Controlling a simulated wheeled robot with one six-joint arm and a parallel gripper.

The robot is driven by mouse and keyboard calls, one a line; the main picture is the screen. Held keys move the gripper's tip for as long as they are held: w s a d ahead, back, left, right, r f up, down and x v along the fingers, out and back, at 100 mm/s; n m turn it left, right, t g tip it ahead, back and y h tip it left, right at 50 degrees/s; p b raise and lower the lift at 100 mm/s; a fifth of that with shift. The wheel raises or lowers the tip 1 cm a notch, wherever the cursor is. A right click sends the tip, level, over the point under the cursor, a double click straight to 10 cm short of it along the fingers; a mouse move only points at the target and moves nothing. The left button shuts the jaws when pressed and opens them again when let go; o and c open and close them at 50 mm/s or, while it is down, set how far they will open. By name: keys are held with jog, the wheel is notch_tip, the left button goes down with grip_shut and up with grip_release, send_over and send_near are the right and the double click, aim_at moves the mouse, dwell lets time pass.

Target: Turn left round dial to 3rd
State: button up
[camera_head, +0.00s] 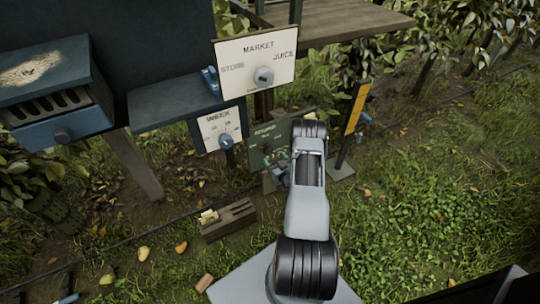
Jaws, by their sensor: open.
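The left round dial (226,141) is a small blue-grey knob on a white panel (208,128) marked WEEK. Small labels surround it, too small to read, and I cannot tell which one it points at. A second round dial (264,75) sits on the larger white MARKET panel (245,57), between the words STORE and JUICE. My gripper (278,175) shows only partly, below and right of the WEEK panel, apart from the dial and in front of the green board. My own arm hides part of it. It is open, and I see nothing held in it.
A green board (266,133) stands behind my arm. A yellow sign (356,108) stands to its right. A blue drawer (62,132) with a round knob is at the left. A wooden crate (228,220) and several yellow fruits (144,253) lie on the ground. Grass at right is clear.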

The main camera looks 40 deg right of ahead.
aim_at(269, 152)
jog(key=shift+w+d, duration=0.15)
jog(key=shift+w, duration=0.9)
jog(key=shift+w+d, duration=0.1)
jog(key=shift+w, duration=0.95)
jog(key=shift+b, duration=0.3)
jog(key=c, duration=0.9)
